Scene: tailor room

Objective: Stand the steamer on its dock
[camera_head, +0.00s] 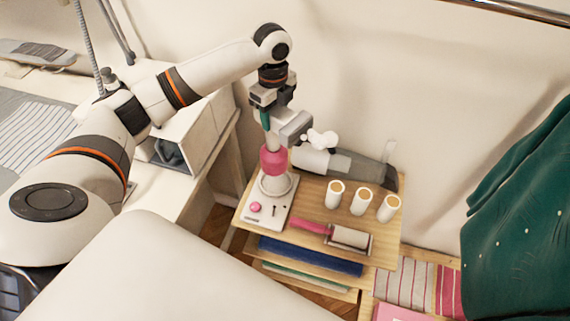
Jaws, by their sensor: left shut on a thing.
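The steamer, with a rounded pink part (273,161), hangs below my left gripper (278,134) at the left of the small wooden table. My left gripper is shut on the steamer's upper part, which the jaws mostly hide. The steamer looks about upright. The dock (258,218) is a white base with a pink round button, on the table's left front corner. The steamer's lower end is right over or in the dock's round white holder (277,184); I cannot tell whether it is seated. My right gripper is not in view.
A grey and white handheld vacuum (345,166) lies close behind the dock. Several white spools (362,202) and a pink-handled lint roller (345,236) are to the right on the wooden table (390,240). Folded cloths lie below. A green cloth (520,210) hangs at right.

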